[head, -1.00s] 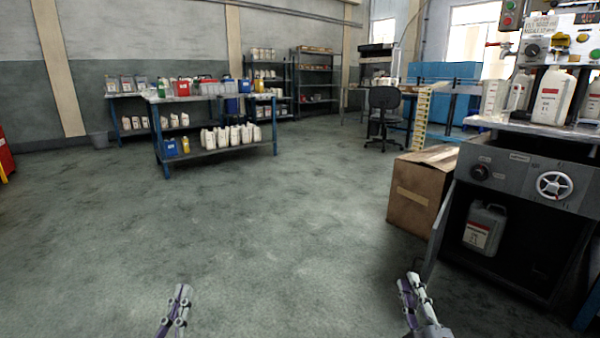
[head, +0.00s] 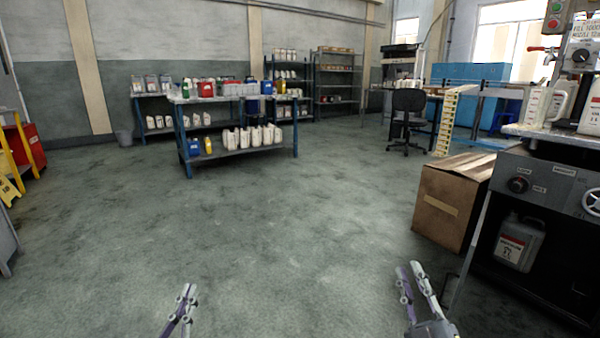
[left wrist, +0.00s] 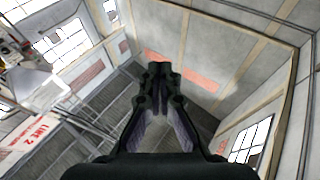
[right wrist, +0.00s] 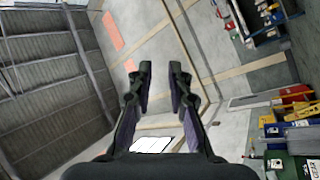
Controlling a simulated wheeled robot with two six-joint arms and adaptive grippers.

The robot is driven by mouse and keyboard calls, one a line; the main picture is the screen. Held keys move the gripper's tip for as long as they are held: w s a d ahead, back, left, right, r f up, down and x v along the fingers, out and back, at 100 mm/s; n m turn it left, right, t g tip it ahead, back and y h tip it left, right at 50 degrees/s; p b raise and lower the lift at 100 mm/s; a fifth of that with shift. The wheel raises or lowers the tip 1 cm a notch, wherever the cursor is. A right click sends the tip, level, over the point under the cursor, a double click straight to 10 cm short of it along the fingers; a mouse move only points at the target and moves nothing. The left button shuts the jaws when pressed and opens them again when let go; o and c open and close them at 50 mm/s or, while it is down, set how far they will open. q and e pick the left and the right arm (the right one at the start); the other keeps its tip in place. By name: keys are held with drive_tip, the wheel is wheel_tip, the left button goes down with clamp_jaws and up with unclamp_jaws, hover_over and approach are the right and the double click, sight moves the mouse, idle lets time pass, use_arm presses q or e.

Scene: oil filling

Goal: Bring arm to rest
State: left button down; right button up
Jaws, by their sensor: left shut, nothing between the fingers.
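My left gripper (head: 187,296) is low in the head view, over bare floor, with its fingertips together. In the left wrist view its fingers (left wrist: 160,75) meet and hold nothing. My right gripper (head: 418,272) is at the bottom right of the head view, left of the filling machine's cabinet. In the right wrist view its two fingers (right wrist: 160,85) stand apart with a clear gap and nothing between them. Both grippers point upward and appear clear of all objects.
The machine cabinet (head: 540,185), with a grey jug (head: 518,243) inside, stands at the right. A cardboard box (head: 452,200) is beside it. A shelf table with white jugs (head: 250,138) stands farther back. A yellow sign (head: 10,180) is at left. The middle floor is open.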

use_arm(q)
drive_tip(key=shift+w+f, duration=0.55)
drive_tip(key=shift+w, duration=0.05)
use_arm(e)
drive_tip(key=shift+w+a+r+m, duration=0.2)
drive_tip(key=shift+w+r+m, duration=0.1)
drive_tip(key=shift+w, duration=0.2)
